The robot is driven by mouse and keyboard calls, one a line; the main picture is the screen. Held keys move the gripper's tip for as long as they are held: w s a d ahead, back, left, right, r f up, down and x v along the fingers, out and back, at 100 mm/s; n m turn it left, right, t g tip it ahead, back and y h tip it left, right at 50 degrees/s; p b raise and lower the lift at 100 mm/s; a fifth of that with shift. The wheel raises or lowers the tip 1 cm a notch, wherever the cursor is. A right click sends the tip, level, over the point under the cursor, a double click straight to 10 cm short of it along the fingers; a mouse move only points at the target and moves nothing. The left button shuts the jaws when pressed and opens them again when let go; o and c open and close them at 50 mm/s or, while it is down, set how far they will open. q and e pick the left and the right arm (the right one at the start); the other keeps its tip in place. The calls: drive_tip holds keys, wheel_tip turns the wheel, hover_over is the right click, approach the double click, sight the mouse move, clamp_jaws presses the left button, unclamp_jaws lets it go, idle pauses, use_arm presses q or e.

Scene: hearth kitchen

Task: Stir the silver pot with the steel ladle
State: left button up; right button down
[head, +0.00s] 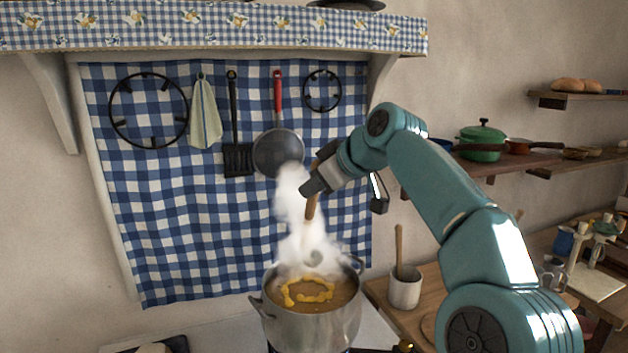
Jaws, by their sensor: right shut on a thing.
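The silver pot (312,325) stands at the bottom middle on the stove, with two side handles. It holds a brown liquid with yellow pieces in a ring. White steam rises from it. My right gripper (313,186) is above the pot, shut on a brown handle, which I take to be the steel ladle (311,207). A small grey curved shape shows in the steam over the pot. My left gripper is out of view.
A cream crock (405,288) stands right of the pot on the wooden counter. Shelves at right hold a green pot (482,142).

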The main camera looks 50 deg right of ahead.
drive_tip(key=shift+s+a+f+b, duration=0.25)
drive_tip(key=shift+a+f+b, duration=0.1)
drive_tip(key=shift+f, duration=0.1)
wheel_tip(320, 180, down, 9)
drive_tip(key=w+d+b, duration=0.1)
drive_tip(key=b, duration=0.6)
drive_tip(key=shift+w+d, duration=0.15)
drive_tip(key=shift+w, duration=0.15)
